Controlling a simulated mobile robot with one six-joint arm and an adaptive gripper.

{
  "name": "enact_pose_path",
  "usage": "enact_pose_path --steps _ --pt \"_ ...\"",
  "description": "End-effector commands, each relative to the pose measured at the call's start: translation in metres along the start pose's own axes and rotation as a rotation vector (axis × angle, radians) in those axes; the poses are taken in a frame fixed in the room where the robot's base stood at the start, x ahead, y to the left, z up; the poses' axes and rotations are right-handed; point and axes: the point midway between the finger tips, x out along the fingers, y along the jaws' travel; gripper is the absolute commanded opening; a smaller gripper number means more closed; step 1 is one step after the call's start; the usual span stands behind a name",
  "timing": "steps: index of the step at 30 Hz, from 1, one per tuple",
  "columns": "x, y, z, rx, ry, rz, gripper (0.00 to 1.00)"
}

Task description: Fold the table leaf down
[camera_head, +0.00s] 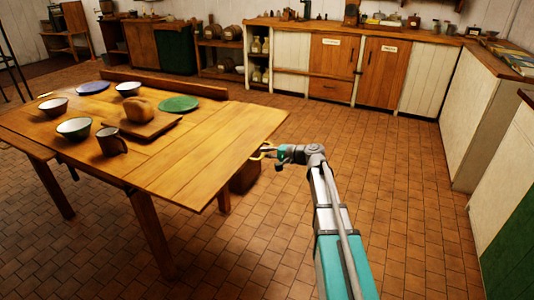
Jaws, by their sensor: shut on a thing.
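The wooden table (135,180) stands on the left. Its leaf (232,160) forms the right end and is up, about level with the rest of the top. The leaf's upper side is bare. My gripper (264,151) is at the leaf's right edge, reached by my arm from the lower right. It is shut on a small yellowish piece there. The piece is too small to tell whether it is a handle or a support. The leaf's underside is hidden.
Bowls (74,127), a mug (111,141), a green plate (178,104) and bread (139,110) on a board stand left of the leaf. A dark wooden object (245,177) shows under the leaf. Tiled floor (420,210) is clear between table and cabinets (385,73).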

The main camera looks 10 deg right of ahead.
Motion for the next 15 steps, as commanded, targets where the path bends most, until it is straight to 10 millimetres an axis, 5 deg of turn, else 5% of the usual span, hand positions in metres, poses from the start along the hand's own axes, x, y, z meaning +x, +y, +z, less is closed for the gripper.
enact_pose_path --steps 15 --pt "0.003 0.015 0.000 -0.001 0.001 0.003 0.00"
